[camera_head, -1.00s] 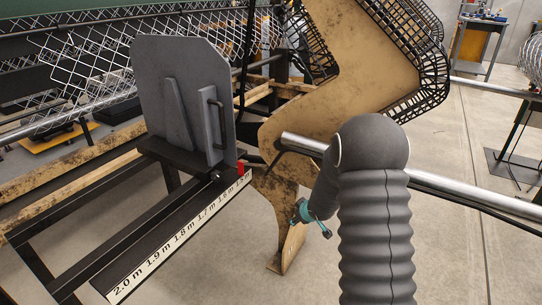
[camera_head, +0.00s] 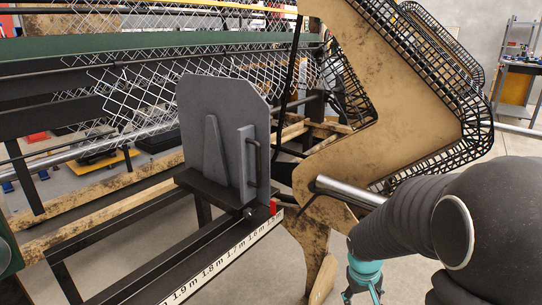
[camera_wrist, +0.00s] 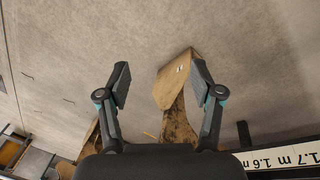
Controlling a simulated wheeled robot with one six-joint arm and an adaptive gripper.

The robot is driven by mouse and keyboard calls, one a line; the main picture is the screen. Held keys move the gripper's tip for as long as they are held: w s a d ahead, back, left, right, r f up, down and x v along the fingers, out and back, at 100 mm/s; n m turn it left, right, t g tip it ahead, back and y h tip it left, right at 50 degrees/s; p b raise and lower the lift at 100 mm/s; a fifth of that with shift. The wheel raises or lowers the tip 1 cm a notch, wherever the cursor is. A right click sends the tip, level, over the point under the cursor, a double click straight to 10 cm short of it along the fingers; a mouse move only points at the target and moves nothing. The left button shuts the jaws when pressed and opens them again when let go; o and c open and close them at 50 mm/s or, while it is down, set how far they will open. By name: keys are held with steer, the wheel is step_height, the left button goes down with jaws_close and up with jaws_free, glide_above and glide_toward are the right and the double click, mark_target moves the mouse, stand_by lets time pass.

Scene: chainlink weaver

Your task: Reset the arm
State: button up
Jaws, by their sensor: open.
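My gripper (camera_wrist: 160,84) is open and empty, with its two dark fingers apart over the concrete floor (camera_wrist: 70,45) in the wrist view. In the head view, only part of its teal and dark body shows at the bottom edge, below my dark sleeved arm at lower right. The foot of a worn tan panel (camera_wrist: 179,75) shows beyond and between the fingers in the wrist view. The fingers appear apart from it, though the distance is hard to judge.
The tan panel (camera_head: 405,95) and a metal bar (camera_head: 345,191) stand close to my arm. A grey plate with a handle (camera_head: 205,110) sits above a measuring scale (camera_head: 215,268). Chain-link mesh (camera_head: 140,95) lies behind. A shelf (camera_head: 518,75) stands far right.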

steer(key=s+a+r+t+y+p, duration=0.1)
steer(key=s+a+r+t, duration=0.1)
steer(key=s+r, duration=0.6)
steer(key=s+a+r+m+t, duration=0.1)
steer(key=s+a+r+t, duration=0.1)
steer(key=s+a+r, duration=0.3)
steer(key=s+r, duration=0.4)
steer(key=r, duration=0.3)
steer(key=shift+s+y+p, duration=0.2)
steer(key=shift+y+p, duration=0.2)
steer(key=shift+a, duration=0.1)
